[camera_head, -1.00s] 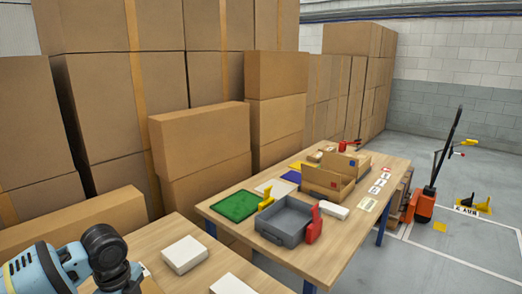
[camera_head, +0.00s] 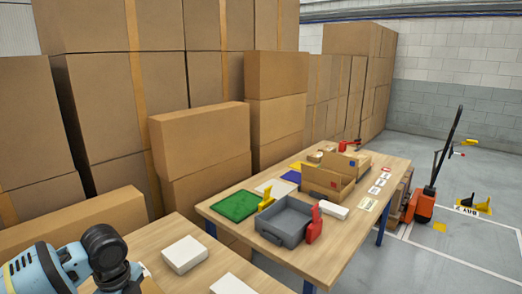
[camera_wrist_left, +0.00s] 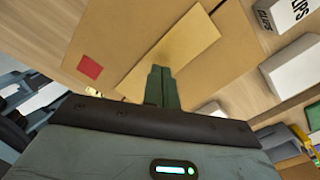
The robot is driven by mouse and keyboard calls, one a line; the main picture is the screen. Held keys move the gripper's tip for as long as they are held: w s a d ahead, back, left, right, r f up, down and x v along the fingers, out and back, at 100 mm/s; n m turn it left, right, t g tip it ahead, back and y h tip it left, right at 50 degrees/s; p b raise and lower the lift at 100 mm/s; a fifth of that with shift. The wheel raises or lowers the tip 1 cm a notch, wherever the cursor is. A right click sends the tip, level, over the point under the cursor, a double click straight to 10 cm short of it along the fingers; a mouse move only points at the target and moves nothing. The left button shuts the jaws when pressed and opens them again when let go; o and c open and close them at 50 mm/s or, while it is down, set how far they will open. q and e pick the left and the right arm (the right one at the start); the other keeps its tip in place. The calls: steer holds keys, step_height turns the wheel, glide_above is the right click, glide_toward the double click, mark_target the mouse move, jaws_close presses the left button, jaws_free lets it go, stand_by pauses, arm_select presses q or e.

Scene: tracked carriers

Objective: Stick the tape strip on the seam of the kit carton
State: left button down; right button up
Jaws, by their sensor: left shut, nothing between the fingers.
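In the left wrist view a brown carton (camera_wrist_left: 110,40) with a red square label fills the middle, seen from above. A paler tan strip (camera_wrist_left: 195,42) lies slanted across its top; it looks like the tape, but I cannot tell whether it is stuck along the seam. My left gripper (camera_wrist_left: 158,72) is shut and empty, its fingertips over the strip with a shadow beside them. Whether they touch it I cannot tell. In the head view only my left arm shows at the bottom left; its fingers are out of sight. My right gripper is in neither view.
White boxes stand on the near table, one (camera_head: 185,254) at the back, another (camera_head: 233,285) in front. A box marked CLIPS (camera_wrist_left: 290,12) is beside the carton. The far table holds a grey tray (camera_head: 284,236), a green mat (camera_head: 236,205) and open cartons (camera_head: 325,184).

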arm_select(q)
steer(key=shift+f, duration=0.45)
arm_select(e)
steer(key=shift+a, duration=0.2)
arm_select(q)
steer(key=shift+f, duration=0.3)
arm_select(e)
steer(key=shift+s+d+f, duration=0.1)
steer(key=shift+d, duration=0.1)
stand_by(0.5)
arm_select(q)
steer(key=shift+r, duration=0.1)
